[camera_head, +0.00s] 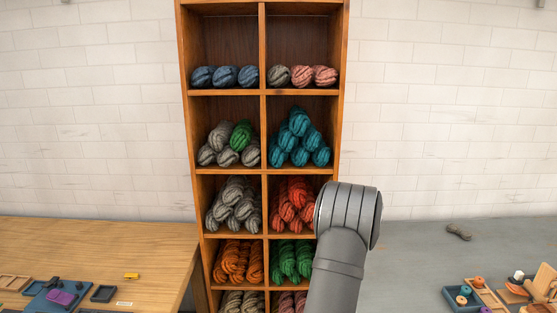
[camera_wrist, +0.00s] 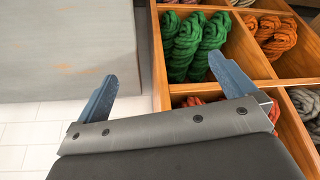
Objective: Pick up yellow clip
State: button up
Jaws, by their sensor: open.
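In the head view a small yellow clip (camera_head: 132,276) lies on the wooden table (camera_head: 95,240) at the lower left, near a blue tray. My gripper shows in the wrist view (camera_wrist: 166,88), with two blue fingers spread wide apart and nothing between them. It is beside the wooden shelf, near the green skeins, far from the clip. The clip is not in the wrist view. In the head view my arm rises in front of the lower right of the shelf, and the gripper itself is hidden there.
A tall wooden shelf (camera_head: 264,130) with skeins stands in the middle; green skeins (camera_wrist: 196,42) lie close to my gripper. Dark small trays (camera_head: 103,293) and a blue tray (camera_head: 45,302) sit by the clip. A grey table (camera_head: 420,255) at right holds wooden trays.

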jog(key=shift+c, duration=0.4)
jog(key=c, duration=0.6)
jog(key=shift+o, duration=0.2)
jog(key=shift+g, duration=0.5)
jog(key=w+a, duration=0.1)
jog(key=a, duration=0.6)
jog(key=w+a, duration=0.2)
jog(key=a, duration=0.5)
jog(key=w+a, duration=0.1)
jog(key=a, duration=0.5)
jog(key=shift+w+a+f, duration=0.3)
jog(key=shift+a+f, duration=0.1)
jog(key=s+a+r, duration=0.1)
jog(key=s+a, duration=0.2)
jog(key=a, duration=1.5)
jog(key=s+a+r, duration=0.1)
jog(key=s+a, duration=0.2)
jog(key=a, duration=1.5)
jog(key=s+a+r, duration=0.1)
jog(key=s+a, duration=0.2)
jog(key=a, duration=0.3)
jog(key=s+a+r+m+t, duration=0.1)
jog(key=s+a, duration=0.3)
jog(key=a, duration=0.2)
jog(key=s+a+r, duration=0.1)
jog(key=s+a, duration=0.2)
jog(key=a, duration=0.4)
send_near(130, 277)
jog(key=shift+x, duration=4.1)
